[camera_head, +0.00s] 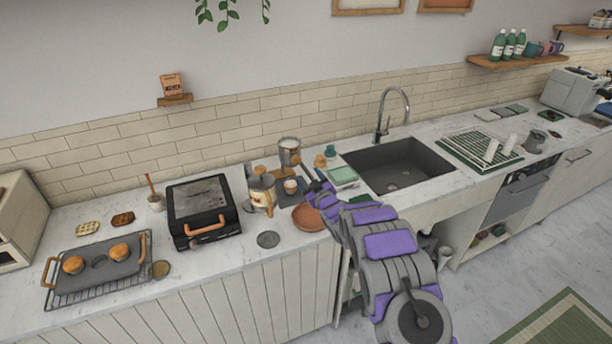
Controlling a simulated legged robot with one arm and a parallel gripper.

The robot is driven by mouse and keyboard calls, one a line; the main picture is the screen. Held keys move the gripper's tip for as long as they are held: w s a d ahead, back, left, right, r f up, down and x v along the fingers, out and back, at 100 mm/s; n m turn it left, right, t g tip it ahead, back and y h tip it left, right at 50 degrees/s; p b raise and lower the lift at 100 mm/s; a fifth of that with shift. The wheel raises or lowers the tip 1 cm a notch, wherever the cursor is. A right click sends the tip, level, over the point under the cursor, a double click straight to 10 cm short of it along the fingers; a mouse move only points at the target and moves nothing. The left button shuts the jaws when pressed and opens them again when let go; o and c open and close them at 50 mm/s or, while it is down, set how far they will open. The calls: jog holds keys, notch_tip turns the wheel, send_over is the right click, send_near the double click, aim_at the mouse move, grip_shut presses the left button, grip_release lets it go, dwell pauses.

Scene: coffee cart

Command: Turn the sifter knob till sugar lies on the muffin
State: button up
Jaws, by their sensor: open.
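The sifter (289,152) appears to be the stand with a grey, pale-topped hopper near the wall, left of the sink. A small muffin-like item (290,186) with a brown top sits below the hopper; I cannot tell whether sugar lies on it. The sifter knob cannot be made out clearly; my gripper may hide it. My gripper (312,180) is open, just right of the sifter, with its fingers small and partly hidden. I cannot tell whether it touches anything. My purple and grey arm reaches it from the lower right.
A French press (262,190) stands close left of the sifter, and a terracotta plate (308,218) lies in front.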

jog(key=v, duration=0.7)
dwell(0.5)
jog(key=s+d+r+m+g+h+b, duration=0.25)
jog(key=s+d+r+g+h, duration=0.2)
jog(key=d, duration=0.25)
jog(key=s+d+r+m+g+h, duration=0.1)
jog(key=s+d+m+g+h, duration=0.1)
jog(key=s, duration=0.5)
jog(key=s+d+r+m+g+h, duration=0.1)
jog(key=s+r+g, duration=0.1)
jog(key=s, duration=0.6)
jog(key=s+a+m+g+b, duration=0.1)
jog(key=s+a+g, duration=0.1)
jog(key=s, duration=1.2)
jog(key=s+a+m+g+y+b, duration=0.1)
jog(key=s+g, duration=0.4)
jog(key=s, duration=0.9)
jog(key=s+a+m+g+b, duration=0.1)
jog(key=s+a+g, duration=0.2)
jog(key=s, duration=1.2)
jog(key=shift+a+r+y, duration=0.2)
jog(key=shift+r+y, duration=0.15)
jog(key=shift+r, duration=0.05)
